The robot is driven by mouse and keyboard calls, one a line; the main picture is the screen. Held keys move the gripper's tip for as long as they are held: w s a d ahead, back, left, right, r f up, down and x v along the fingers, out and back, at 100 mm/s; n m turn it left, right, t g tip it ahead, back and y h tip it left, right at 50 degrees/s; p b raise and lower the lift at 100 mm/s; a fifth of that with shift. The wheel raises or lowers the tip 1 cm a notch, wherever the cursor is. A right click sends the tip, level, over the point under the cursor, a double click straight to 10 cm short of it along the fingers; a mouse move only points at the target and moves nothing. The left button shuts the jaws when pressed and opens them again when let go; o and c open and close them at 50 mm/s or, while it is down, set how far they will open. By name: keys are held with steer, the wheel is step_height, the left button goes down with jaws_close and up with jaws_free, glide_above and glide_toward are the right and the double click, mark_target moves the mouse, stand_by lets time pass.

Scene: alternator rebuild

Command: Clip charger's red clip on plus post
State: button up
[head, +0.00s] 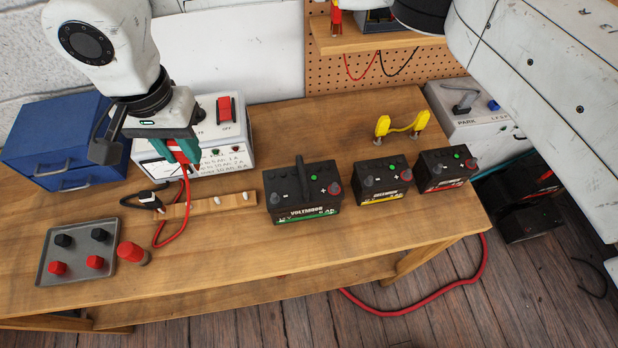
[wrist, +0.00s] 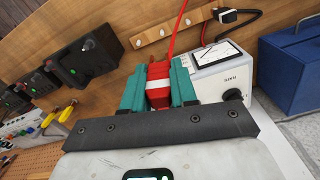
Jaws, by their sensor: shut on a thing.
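My gripper (head: 180,147) has teal fingers shut on the charger's red clip (head: 185,154), above the bench in front of the white charger (head: 236,140). In the wrist view the red clip (wrist: 158,92), with a white band, sits between the teal fingers. A red lead (head: 171,232) loops from it down to the bench. The large battery (head: 300,208) with a green stripe stands to the right, apart from the clip. Its red plus post (head: 335,188) is at its right end. The smaller yellow-stripe battery (head: 383,188) and red-stripe battery (head: 444,172) also carry reddish posts.
A wooden strip (head: 207,206) with pegs and a black clip (head: 150,200) lie below the gripper.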

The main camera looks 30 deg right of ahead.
mark_target(335, 184)
steer(key=s+d+f+m+b, duration=0.1)
steer(key=s+d+m+b, duration=0.1)
steer(key=d, duration=0.5)
steer(key=s+d+f+m+b, duration=0.1)
steer(key=s+d+m+b, duration=0.2)
steer(key=d, duration=0.4)
steer(key=s+d+f+m+b, duration=0.1)
steer(key=s+d+m+b, duration=0.1)
steer(key=s+d+m, duration=0.2)
steer(key=shift+s+d+f+m+b, duration=0.15)
steer(key=shift+s+d+b, duration=0.05)
steer(key=shift+s+d, duration=0.6)
steer(key=shift+s+d+f+m+b, duration=0.1)
steer(key=shift+s+d+m+b, duration=0.1)
steer(key=shift+s+d, duration=0.55)
steer(key=shift+w+d+f+b, duration=0.1)
steer(key=shift+f+b, duration=0.35)
steer(key=shift+w+d+f+b, duration=0.1)
steer(key=shift+f+b, duration=0.3)
steer(key=shift+b, duration=0.05)
steer(key=shift+f, duration=0.1)
steer(key=shift+f+b, duration=1.1)
steer(key=shift+b, duration=0.15)
steer(key=o, duration=0.8)
steer(key=shift+o, duration=0.2)
